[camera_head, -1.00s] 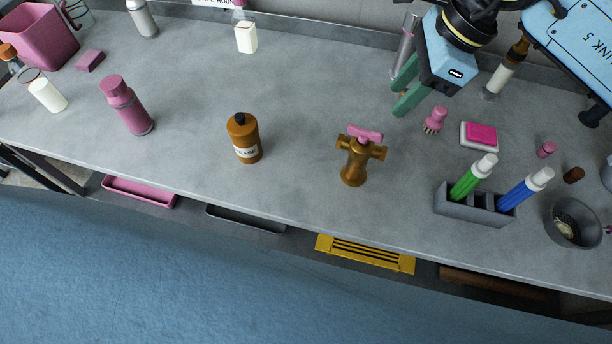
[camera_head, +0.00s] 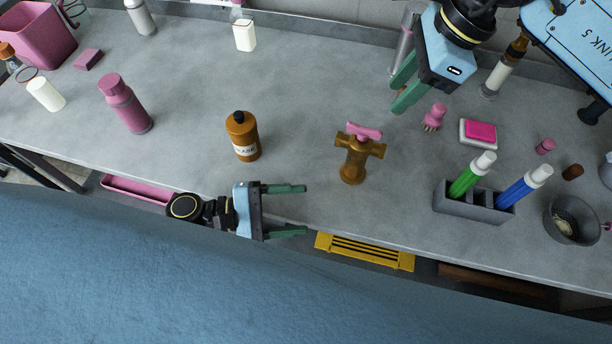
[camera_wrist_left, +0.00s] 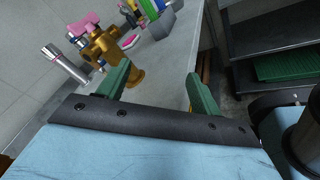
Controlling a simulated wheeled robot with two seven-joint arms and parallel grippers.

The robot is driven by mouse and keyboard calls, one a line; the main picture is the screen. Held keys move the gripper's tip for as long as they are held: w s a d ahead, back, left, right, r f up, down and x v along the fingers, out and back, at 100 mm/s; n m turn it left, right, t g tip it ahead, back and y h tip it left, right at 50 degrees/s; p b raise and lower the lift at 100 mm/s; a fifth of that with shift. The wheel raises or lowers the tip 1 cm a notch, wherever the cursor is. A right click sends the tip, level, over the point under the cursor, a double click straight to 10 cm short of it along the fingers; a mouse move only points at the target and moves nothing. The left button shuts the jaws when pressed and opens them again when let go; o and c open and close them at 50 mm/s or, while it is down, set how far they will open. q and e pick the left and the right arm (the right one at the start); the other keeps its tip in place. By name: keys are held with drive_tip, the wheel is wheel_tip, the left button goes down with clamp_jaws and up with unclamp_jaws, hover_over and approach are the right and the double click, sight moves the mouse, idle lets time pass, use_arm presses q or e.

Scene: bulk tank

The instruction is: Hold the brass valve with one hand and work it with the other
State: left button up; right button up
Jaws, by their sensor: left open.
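The brass valve (camera_head: 354,163) stands upright on the grey bench, with a pink handle (camera_head: 364,131) on top. It also shows in the left wrist view (camera_wrist_left: 103,45), ahead and to the left, its base partly behind a green finger. My left gripper (camera_head: 297,210) is open and empty at the bench's front edge, left of the valve and apart from it, its fingers pointing right. My right gripper (camera_head: 398,88) is above the back of the bench, up and right of the valve; its green fingers stand apart with nothing seen between them.
A brown bottle (camera_head: 243,137) stands left of the valve. A pink stamp brush (camera_head: 435,117) and a pink pad (camera_head: 480,132) lie behind. The bench around the valve is clear.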

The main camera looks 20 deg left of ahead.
sight(364, 155)
use_arm(q)
drive_tip(key=w+n+t, duration=0.1)
drive_tip(key=w+n, duration=0.1)
drive_tip(key=n, duration=0.1)
drive_tip(key=w+n+t+y, duration=0.1)
drive_tip(key=n+t, duration=0.1)
drive_tip(key=n, duration=0.1)
drive_tip(key=w+d+n+t, duration=0.1)
drive_tip(key=w+n, duration=0.1)
drive_tip(key=n, duration=0.2)
drive_tip(key=shift+w+r+t+y, duration=0.25)
drive_tip(key=shift+w+t+y, duration=0.05)
drive_tip(key=shift+w, duration=0.05)
drive_tip(key=n, duration=0.1)
drive_tip(key=w+n+t, duration=0.1)
drive_tip(key=shift+w+d+n+y, duration=0.2)
drive_tip(key=shift+n+y, duration=0.1)
drive_tip(key=shift+y, duration=0.1)
drive_tip(key=x, duration=1.3)
